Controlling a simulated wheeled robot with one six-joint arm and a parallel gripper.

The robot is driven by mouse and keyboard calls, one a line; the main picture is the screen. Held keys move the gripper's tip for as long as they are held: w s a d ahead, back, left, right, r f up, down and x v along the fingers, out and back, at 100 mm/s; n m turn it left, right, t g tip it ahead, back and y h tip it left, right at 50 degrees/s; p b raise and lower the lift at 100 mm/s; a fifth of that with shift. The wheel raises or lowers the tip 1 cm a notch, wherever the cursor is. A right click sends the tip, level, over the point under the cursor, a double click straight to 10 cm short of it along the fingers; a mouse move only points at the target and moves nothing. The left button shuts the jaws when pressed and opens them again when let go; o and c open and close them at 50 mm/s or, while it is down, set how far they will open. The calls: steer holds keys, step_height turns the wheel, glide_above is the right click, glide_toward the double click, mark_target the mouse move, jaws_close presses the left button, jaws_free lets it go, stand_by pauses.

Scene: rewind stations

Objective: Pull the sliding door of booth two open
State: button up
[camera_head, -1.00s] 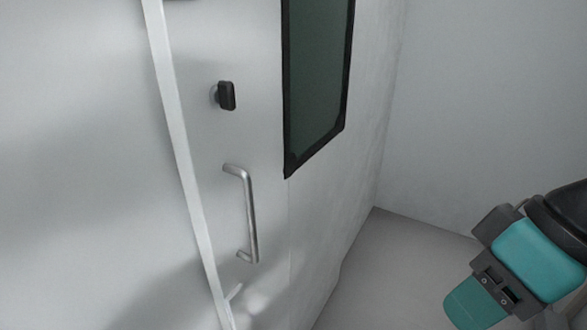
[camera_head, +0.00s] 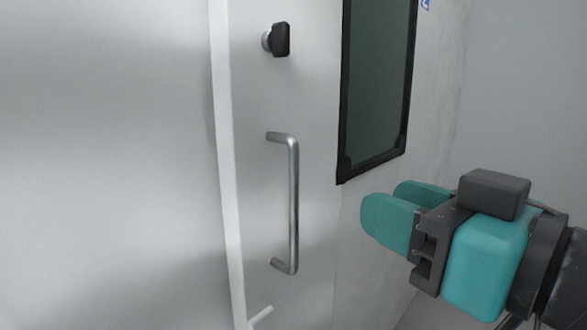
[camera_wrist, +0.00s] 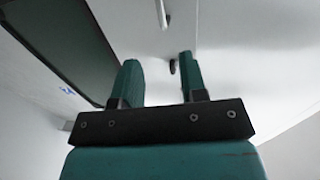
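The sliding door (camera_head: 310,95) is a pale grey panel with a vertical metal bar handle (camera_head: 292,205) and a black knob (camera_head: 281,40) above it. It stands against a white vertical edge strip at its left. My gripper (camera_head: 392,210) is to the right of the handle and apart from it, fingers pointing left. In the wrist view my gripper (camera_wrist: 158,75) has its two teal fingers spread with nothing between them. The handle's end shows at the top of the wrist view (camera_wrist: 162,12), beyond the fingertips. The knob also shows there (camera_wrist: 173,66).
A dark framed window (camera_head: 376,90) is right of the handle, above and behind my gripper. A plain pale panel (camera_head: 105,160) fills the left side. A grey wall (camera_head: 520,90) stands at the right. The space between my gripper and the handle is clear.

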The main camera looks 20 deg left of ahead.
mark_target(297, 170)
steer(key=p+x, duration=1.4)
steer(key=p, duration=0.2)
steer(key=shift+w+a+r, duration=0.1)
steer(key=shift+a+r, duration=0.1)
steer(key=shift+a, duration=0.05)
steer(key=shift+w+a+f+p, duration=0.2)
steer(key=shift+w+a+p, duration=0.1)
steer(key=shift+a+p, duration=0.15)
jaws_close()
